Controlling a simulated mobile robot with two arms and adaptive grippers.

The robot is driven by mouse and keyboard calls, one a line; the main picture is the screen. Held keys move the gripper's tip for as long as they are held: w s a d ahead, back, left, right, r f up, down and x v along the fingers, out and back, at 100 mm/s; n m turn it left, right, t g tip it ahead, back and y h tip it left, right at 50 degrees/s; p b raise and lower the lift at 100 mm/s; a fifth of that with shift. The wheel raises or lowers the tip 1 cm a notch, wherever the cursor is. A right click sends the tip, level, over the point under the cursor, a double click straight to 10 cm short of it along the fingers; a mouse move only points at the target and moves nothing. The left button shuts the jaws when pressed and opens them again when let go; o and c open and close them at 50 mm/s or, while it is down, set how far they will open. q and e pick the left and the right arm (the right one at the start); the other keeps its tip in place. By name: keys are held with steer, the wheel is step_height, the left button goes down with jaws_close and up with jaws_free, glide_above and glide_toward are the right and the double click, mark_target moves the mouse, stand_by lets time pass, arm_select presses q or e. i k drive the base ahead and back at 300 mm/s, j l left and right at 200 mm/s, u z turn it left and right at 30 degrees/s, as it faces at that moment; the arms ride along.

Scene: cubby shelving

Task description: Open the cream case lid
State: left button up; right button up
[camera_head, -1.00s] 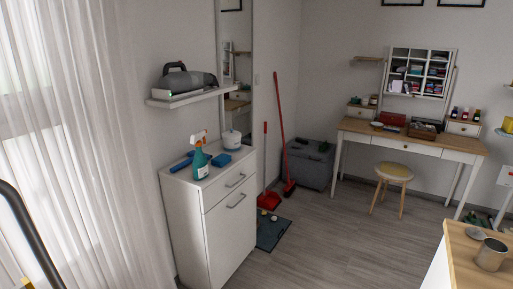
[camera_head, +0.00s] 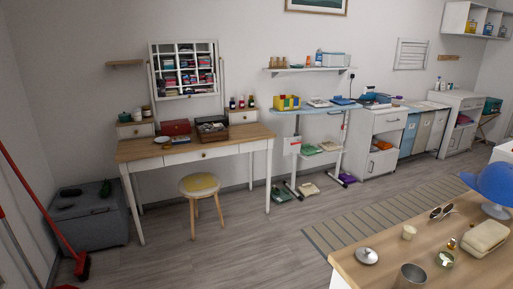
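A small cream case (camera_head: 485,238) with rounded edges lies on the wooden-topped counter at the lower right of the head view. A seam seems to run along its side, and its lid looks closed. Neither of my grippers is in view.
On the counter (camera_head: 345,262) near the case are sunglasses (camera_head: 442,211), a blue rounded object on a stand (camera_head: 492,183), a small jar (camera_head: 446,258), a cup (camera_head: 409,232), a metal lid (camera_head: 367,256) and a metal can (camera_head: 410,276). A desk and stool (camera_head: 199,186) stand beyond open floor.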

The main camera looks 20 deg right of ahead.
mark_target(484, 236)
steer(key=i+z, duration=0.25)
steer(key=z, duration=0.25)
steer(key=i+j+z, duration=0.15)
steer(key=z, duration=0.35)
steer(key=i+j+z, duration=0.25)
steer(key=z, duration=0.25)
steer(key=i+j+z, duration=0.15)
steer(key=z, duration=0.35)
steer(key=i+j+z, duration=0.2)
steer(key=z, duration=0.15)
steer(key=i+j+z, duration=0.1)
steer(key=j+z, duration=0.25)
steer(key=i+j+z, duration=0.1)
steer(key=j+z, duration=0.55)
steer(key=j, duration=0.15)
